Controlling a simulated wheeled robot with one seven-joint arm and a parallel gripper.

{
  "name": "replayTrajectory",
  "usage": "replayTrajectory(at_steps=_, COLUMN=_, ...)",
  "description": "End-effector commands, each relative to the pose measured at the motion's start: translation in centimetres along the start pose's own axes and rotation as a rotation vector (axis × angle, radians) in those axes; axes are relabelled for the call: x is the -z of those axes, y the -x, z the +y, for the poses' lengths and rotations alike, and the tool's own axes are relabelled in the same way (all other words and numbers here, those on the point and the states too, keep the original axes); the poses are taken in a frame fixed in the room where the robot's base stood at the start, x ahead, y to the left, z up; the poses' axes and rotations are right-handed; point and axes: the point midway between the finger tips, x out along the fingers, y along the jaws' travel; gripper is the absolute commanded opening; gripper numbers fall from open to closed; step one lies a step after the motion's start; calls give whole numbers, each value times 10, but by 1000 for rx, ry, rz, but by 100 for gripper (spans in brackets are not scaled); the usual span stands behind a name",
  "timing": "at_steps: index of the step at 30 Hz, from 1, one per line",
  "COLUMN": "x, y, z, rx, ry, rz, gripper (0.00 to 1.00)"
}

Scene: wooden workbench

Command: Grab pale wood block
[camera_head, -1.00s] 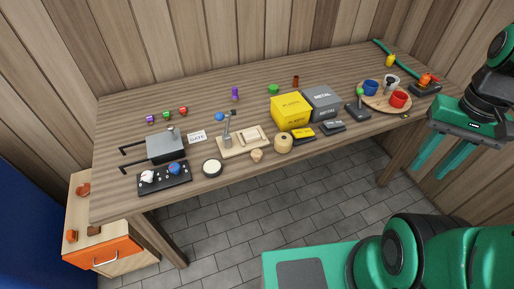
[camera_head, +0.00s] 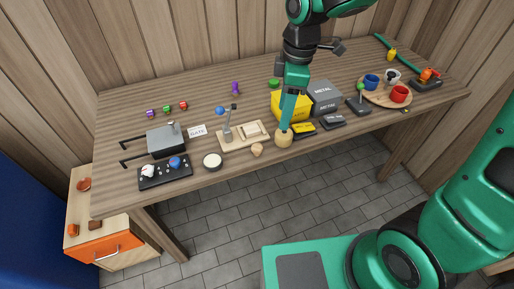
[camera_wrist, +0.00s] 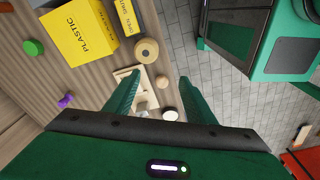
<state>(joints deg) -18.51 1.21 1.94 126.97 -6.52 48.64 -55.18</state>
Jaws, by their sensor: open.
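A pale rectangular wood block (camera_head: 251,131) appears to lie on the pale wooden board (camera_head: 229,144) near the bench's front edge. In the wrist view the board (camera_wrist: 122,75) is partly hidden by a finger. A round wood piece with a central hole (camera_head: 283,140) and a small rounded wood piece (camera_head: 257,150) are close to its right. They also show in the wrist view, the holed piece (camera_wrist: 146,50) and the small piece (camera_wrist: 162,82). My gripper (camera_head: 287,126) is above the holed piece in the head view. Its fingers (camera_wrist: 158,84) are apart with nothing held.
A yellow PLASTIC box (camera_head: 277,104) and grey METAL box (camera_head: 324,97) stand behind and right of my gripper. A white-topped round item (camera_head: 212,160), grey device (camera_head: 165,142) and black panel (camera_head: 165,177) are left. A round tray with cups (camera_head: 384,102) is far right.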

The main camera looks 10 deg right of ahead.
Motion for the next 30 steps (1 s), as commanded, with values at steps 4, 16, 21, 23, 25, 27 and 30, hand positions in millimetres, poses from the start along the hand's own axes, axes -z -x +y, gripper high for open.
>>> replayTrajectory(at_steps=4, x=44, y=-14, z=-6, rx=19, ry=197, rz=23, gripper=50)
replayTrajectory(at_steps=16, x=57, y=-63, z=-11, rx=25, ry=250, rz=30, gripper=50)
replayTrajectory(at_steps=21, x=57, y=-73, z=-10, rx=22, ry=249, rz=30, gripper=50)
replayTrajectory(at_steps=23, x=57, y=-77, z=-11, rx=23, ry=249, rz=30, gripper=50)
replayTrajectory(at_steps=25, x=57, y=-84, z=-12, rx=24, ry=248, rz=29, gripper=50)
replayTrajectory(at_steps=27, x=56, y=-95, z=-12, rx=24, ry=248, rz=28, gripper=50)
replayTrajectory(at_steps=30, x=57, y=-109, z=-13, rx=24, ry=247, rz=28, gripper=50)
